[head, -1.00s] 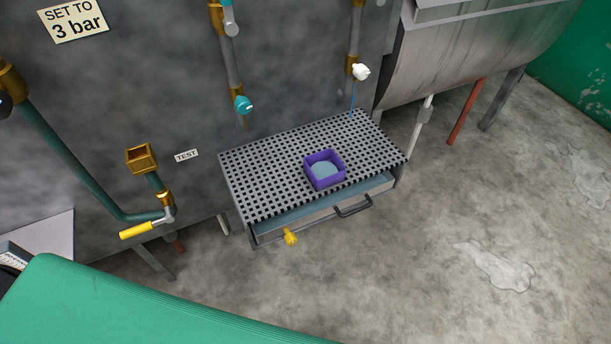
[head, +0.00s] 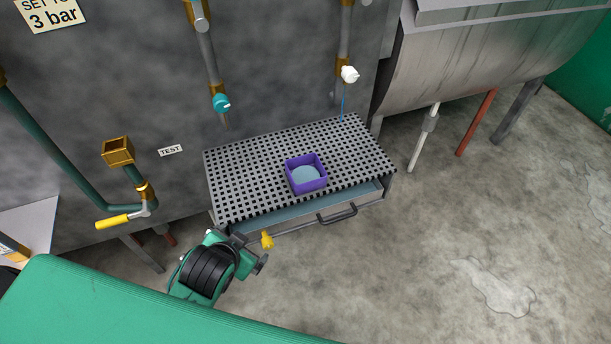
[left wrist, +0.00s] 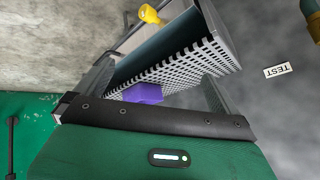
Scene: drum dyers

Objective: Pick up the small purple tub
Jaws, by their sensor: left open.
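The small purple tub (head: 306,186) is a square, open-topped box standing on the perforated grate (head: 235,196), with something pale blue inside. In the left wrist view the tub (left wrist: 143,93) shows just past the dark edge of my gripper, which may hide part of it. My left gripper (head: 240,250) is open, in front of the grate's near left corner, left of the tub and nearer to me. It is apart from the tub. My right gripper is in neither view.
Below the grate is a drawer-like tray with a dark handle (head: 337,214) and a yellow tap (head: 267,240) close to my left gripper. A teal tap (head: 221,104) and a white tap (head: 349,75) hang behind.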

